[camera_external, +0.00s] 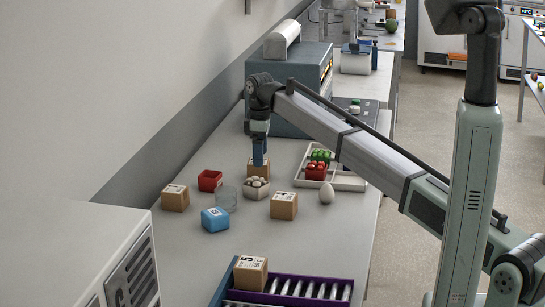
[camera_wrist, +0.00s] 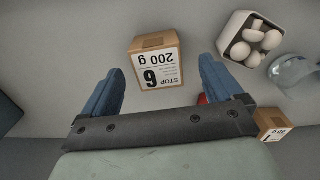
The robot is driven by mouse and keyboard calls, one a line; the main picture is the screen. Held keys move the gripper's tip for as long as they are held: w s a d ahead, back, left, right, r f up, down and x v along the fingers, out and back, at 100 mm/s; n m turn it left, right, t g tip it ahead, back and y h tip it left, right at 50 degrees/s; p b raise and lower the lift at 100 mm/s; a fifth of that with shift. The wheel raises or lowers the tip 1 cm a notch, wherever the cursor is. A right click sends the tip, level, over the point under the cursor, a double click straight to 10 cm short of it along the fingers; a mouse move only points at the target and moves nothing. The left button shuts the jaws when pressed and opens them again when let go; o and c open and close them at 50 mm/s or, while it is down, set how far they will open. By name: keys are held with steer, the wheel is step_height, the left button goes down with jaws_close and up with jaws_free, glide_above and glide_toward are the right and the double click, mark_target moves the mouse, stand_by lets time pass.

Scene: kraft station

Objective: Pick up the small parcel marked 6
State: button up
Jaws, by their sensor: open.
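The small parcel marked 6 (camera_wrist: 157,65) is a brown box with a white label reading STOP, 6 and 200 g. It lies ahead of and between the two blue fingers of my gripper (camera_wrist: 160,82) in the wrist view, with a gap to each finger. In the external view my gripper (camera_external: 260,162) points down over a brown parcel (camera_external: 258,172) near the middle of the table, and its fingers overlap the upper part of that parcel. My gripper is open and holds nothing. I cannot tell how far down the fingers reach beside the parcel.
A pale bowl of whitish round items (camera_external: 256,189) stands close in front of the parcel. Nearby are a clear glass (camera_external: 227,199), red container (camera_external: 210,181), blue container (camera_external: 215,220), other parcels (camera_external: 284,206) (camera_external: 174,198) and an egg (camera_external: 327,193). A parcel (camera_external: 250,273) sits by the purple roller rack (camera_external: 335,279).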

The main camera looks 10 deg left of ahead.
mark_target(258, 170)
steer(key=f, duration=0.4)
steer(key=shift+w+a+f, duration=0.15)
steer(key=shift+a+f, duration=0.15)
steer(key=shift+f, duration=0.1)
steer(key=c, duration=1.2)
steer(key=shift+r, duration=0.15)
